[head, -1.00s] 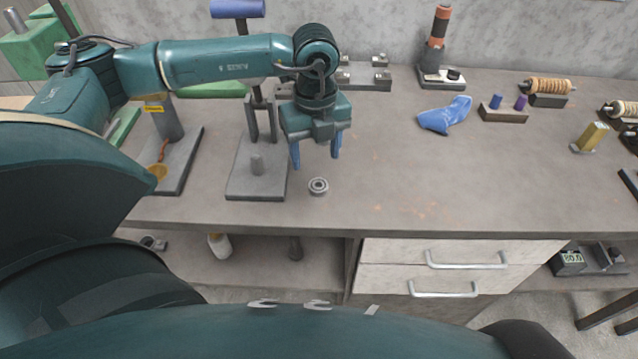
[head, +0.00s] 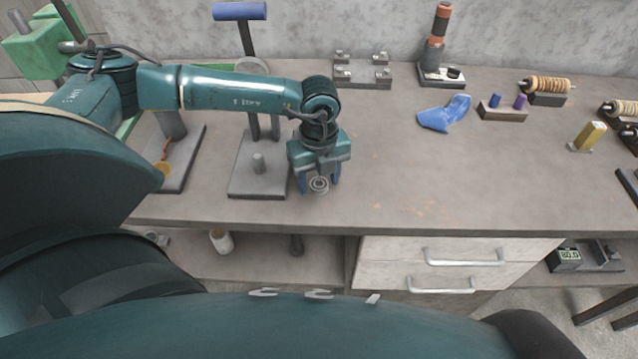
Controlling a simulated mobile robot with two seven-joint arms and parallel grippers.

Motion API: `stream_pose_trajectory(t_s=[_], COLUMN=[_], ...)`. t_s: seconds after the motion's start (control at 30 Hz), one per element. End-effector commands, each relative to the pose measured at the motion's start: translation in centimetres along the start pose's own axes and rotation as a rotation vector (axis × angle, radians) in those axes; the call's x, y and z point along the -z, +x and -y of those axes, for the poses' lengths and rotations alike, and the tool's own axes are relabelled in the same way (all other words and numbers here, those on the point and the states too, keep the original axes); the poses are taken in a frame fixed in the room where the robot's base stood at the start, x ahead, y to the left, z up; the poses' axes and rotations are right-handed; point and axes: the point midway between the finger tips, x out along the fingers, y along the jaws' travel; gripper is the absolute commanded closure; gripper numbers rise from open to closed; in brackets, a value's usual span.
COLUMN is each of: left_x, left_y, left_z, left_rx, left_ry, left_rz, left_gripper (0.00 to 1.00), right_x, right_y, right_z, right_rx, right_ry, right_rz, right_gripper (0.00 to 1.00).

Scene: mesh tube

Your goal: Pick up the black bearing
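The bearing (head: 319,184) is a small ring, dark grey with lighter metal rims rather than plainly black. It lies on the workbench (head: 400,190) near the front edge. My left gripper (head: 319,186) points down over it, with one blue fingertip on its left and one on its right. The fingers are apart and look open, with the bearing between them. I cannot tell whether either finger touches it. My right gripper is not in view.
A grey press base (head: 258,178) with a short peg stands just left of the bearing. The bench's middle is clear.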

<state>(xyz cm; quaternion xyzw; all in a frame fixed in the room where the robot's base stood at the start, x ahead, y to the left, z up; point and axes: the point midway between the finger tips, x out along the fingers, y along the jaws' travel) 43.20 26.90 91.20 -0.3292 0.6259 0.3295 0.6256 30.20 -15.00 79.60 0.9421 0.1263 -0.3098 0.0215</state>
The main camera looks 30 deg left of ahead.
Motion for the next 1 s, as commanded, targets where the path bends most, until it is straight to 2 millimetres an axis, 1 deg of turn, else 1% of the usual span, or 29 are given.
stream_pose_trajectory(t_s=[0.03, 0.07, 0.5, 0.77, 0.87, 1.0], left_x=[0.0, 0.0, 0.0, 0.0, -0.1, -0.1], left_y=[0.0, 0.0, -0.1, -0.3, -1.2, -3.9], left_z=[0.0, 0.0, 0.0, 0.1, 0.1, 0.1], left_rx=[0.0, 0.0, 0.0, 0.002, 0.003, 0.006], left_ry=[0.0, 0.0, 0.0, 0.0, 0.0, 0.001], left_rz=[0.0, 0.0, 0.0, 0.0, 0.002, 0.002], left_gripper=[0.52, 0.54, 0.9, 0.9, 0.9, 0.9], right_x=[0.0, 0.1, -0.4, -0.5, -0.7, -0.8], right_y=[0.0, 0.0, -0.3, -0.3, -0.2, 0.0], right_z=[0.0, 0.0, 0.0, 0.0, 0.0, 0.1], right_rx=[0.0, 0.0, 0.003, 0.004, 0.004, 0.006], right_ry=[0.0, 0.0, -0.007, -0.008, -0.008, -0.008], right_rz=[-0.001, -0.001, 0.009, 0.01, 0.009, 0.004], right_gripper=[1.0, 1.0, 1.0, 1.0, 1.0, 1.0])
